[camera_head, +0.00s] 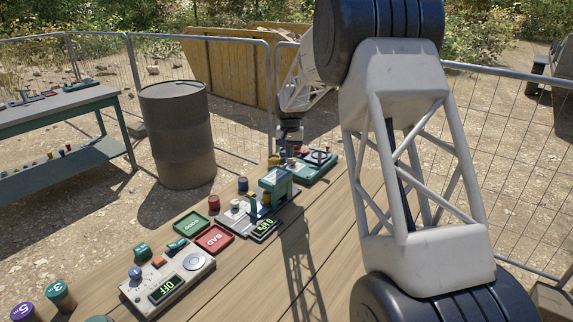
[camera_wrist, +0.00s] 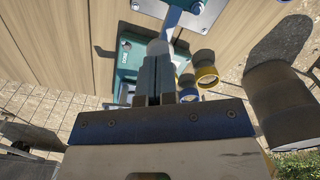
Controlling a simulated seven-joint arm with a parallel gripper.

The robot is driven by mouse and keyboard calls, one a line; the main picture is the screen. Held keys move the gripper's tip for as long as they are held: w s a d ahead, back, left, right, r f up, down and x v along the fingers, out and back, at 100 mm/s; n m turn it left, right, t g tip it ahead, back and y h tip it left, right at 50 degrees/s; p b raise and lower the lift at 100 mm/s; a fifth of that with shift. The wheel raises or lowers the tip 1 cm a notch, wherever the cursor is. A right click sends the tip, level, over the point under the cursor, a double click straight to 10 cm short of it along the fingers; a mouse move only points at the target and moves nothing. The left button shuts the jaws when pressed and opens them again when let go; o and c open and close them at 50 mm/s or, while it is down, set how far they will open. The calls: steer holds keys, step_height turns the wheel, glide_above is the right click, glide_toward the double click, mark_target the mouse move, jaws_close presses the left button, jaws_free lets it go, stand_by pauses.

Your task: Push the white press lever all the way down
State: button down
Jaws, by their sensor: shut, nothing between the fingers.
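The teal press (camera_head: 275,183) stands on a pale base plate on the wooden table in the head view, beside a small display. My gripper (camera_head: 290,150) is behind it, pointing down, with its tips partly hidden. In the wrist view my gripper (camera_wrist: 155,62) has its two fingers together, with nothing between them. A white rounded piece (camera_wrist: 158,47), apparently the end of the press lever, shows right at the fingertips. I cannot tell whether they touch it. The rest of the lever and its angle are hidden.
A teal device (camera_head: 318,167) stands right behind the press. A drum (camera_head: 178,135) stands beyond the table.

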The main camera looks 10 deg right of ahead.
mark_target(290, 163)
steer(key=shift+f, duration=2.4)
stand_by(0.4)
steer(key=shift+r, duration=0.1)
stand_by(0.8)
steer(key=shift+r, duration=4.9)
